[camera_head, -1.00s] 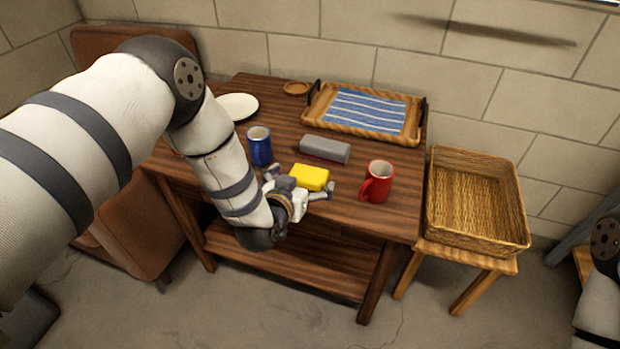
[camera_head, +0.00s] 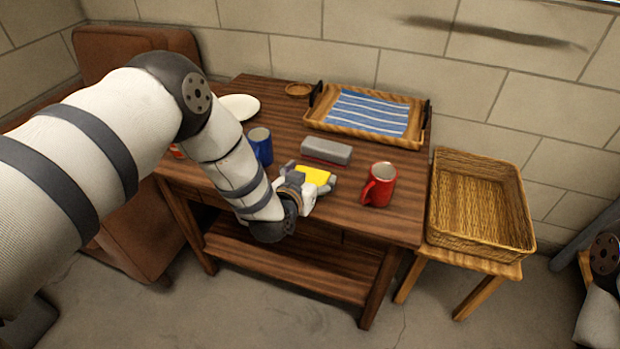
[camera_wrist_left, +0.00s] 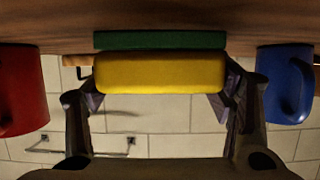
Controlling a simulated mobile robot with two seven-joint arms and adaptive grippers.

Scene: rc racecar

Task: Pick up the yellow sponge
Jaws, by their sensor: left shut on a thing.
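The yellow sponge (camera_head: 315,175) is near the front edge of the wooden table, between the blue and red mugs. My left gripper (camera_head: 311,179) is shut on it, one finger at each end. In the left wrist view, which appears upside down, the sponge (camera_wrist_left: 160,73) shows a yellow body and a dark green layer facing the tabletop. Both fingers of the left gripper (camera_wrist_left: 158,100) press its ends. I cannot tell whether it rests on the table or is slightly raised. My right arm shows only at the right edge; its gripper is out of view.
The blue mug (camera_head: 261,147) stands left of the sponge, the red mug (camera_head: 380,185) right. A grey block (camera_head: 326,151) lies just behind. Farther back are a white plate (camera_head: 240,107), a small dish (camera_head: 299,90) and a tray (camera_head: 365,136). A wicker basket (camera_head: 481,250) stands right.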

